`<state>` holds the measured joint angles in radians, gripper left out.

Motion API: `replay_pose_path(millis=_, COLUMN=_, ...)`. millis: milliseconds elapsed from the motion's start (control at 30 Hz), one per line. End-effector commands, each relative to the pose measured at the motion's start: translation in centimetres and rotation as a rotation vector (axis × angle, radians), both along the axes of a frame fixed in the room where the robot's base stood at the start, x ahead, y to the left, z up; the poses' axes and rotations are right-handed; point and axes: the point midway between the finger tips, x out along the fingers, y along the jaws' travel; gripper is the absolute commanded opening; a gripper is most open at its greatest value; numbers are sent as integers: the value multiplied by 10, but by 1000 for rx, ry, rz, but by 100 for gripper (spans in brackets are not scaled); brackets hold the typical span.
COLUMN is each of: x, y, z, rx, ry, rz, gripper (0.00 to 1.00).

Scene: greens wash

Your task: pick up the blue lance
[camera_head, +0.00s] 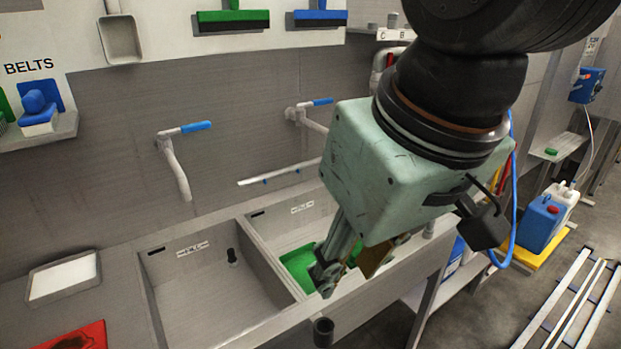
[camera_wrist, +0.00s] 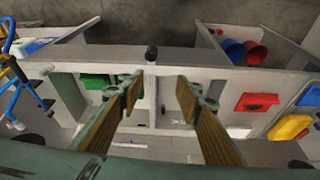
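I cannot make out the blue lance for certain. Thin red and yellow upright pieces (camera_head: 499,180) show behind my gripper at the right in the head view, and a blue hose-like loop (camera_head: 514,215) hangs in front of them. Blue tubing (camera_wrist: 15,100) also shows at the left edge of the wrist view; I cannot tell whether it is the lance. My gripper (camera_head: 346,272) is over the front of the right sink basin, pointing down. In the wrist view its fingers (camera_wrist: 157,92) stand wide apart with nothing between them. My arm hides part of the right side.
Two sink basins (camera_head: 212,300) lie below, with a green item (camera_head: 300,266) in the right one. Blue-handled taps (camera_head: 185,130) stick out from the wall. A dark short cylinder (camera_head: 323,331) stands at the front rim. A blue canister (camera_head: 538,222) stands at the right.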

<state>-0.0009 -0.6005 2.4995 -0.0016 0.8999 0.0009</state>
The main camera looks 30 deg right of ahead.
Motion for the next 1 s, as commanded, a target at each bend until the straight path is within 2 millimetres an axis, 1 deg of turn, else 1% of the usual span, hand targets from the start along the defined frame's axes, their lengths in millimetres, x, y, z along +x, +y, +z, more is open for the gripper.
replay_pose_path(millis=667, x=3, y=0, z=1, rx=8, ry=5, rz=-14, gripper=32)
replay_pose_path(millis=867, x=15, y=1, z=6, rx=43, ry=21, rz=-76, gripper=32)
replay_pose_path(millis=1000, x=29, y=2, z=11, rx=87, ry=41, rz=-154, gripper=32)
